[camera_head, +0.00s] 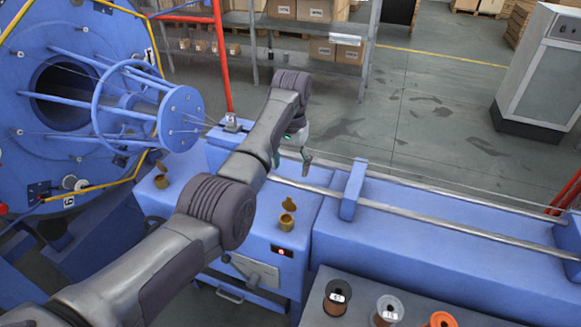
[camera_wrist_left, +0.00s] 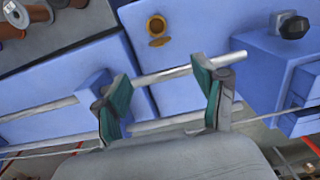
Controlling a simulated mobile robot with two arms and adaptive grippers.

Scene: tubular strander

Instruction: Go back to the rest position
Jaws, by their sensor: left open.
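My left arm (camera_head: 205,215) comes in from the lower left of the head view and reaches over the blue machine. My left gripper (camera_head: 305,160) is small and partly hidden behind its own wrist, above the machine's metal rods (camera_head: 400,211). In the left wrist view, the left gripper (camera_wrist_left: 163,95) has its two green-lined fingers wide apart. The rods (camera_wrist_left: 180,73) show between and beyond the fingers, and nothing is held. I cannot tell how far above the rods the fingers are. My right gripper is not in view.
A blue strander wheel (camera_head: 30,150) with a cage (camera_head: 180,118) stands at left. A brass cup (camera_head: 287,222) sits on the blue housing. Spools (camera_head: 337,297) stand on a grey table at the front. Shelves (camera_head: 350,35) stand behind. Grey floor (camera_head: 430,130) is open at back right.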

